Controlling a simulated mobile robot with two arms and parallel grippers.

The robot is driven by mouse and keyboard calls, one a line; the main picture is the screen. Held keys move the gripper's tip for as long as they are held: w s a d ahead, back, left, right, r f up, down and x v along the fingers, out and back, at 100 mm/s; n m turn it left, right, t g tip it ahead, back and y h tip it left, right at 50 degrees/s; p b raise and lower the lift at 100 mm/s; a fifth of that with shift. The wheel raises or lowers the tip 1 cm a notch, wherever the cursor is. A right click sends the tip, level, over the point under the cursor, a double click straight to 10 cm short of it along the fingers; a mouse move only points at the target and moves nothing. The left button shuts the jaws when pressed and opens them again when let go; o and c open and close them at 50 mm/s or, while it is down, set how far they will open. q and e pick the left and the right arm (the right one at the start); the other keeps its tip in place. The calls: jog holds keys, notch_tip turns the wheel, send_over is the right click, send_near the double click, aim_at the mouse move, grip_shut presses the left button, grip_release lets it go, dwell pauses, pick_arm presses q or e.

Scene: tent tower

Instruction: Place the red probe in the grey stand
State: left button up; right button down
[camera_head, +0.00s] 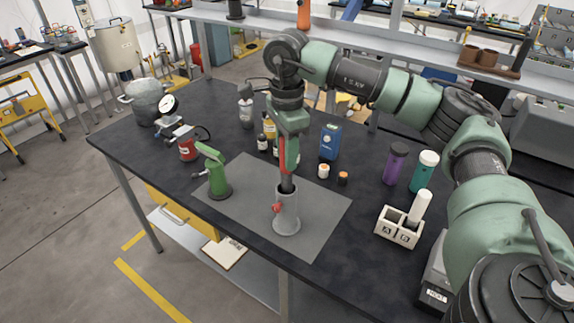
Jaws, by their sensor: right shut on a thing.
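The grey stand (287,219) is an upright cylinder with a red knob on its side, on the grey mat. My right gripper (287,168) points down directly above the stand and is shut on the red probe (282,155). Only a strip of the probe's red shows; the fingers hide most of it. A dark lower part meets the stand's top opening; I cannot tell how far it reaches inside. My left gripper is not in view.
On the mat (325,222), a green pump-like device (216,175) stands left of the stand. Bottles and a blue can (330,142) stand behind. A white two-slot holder (399,228) and purple (396,163) and teal (424,171) containers are right. The mat's front is clear.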

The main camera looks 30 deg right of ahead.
notch_tip(320, 180, down, 4)
jog(key=shift+r+p, duration=0.2)
jog(key=shift+p, duration=0.3)
jog(key=shift+f, duration=0.35)
jog(key=shift+f, duration=0.1)
jog(key=c, duration=1.1)
grip_release()
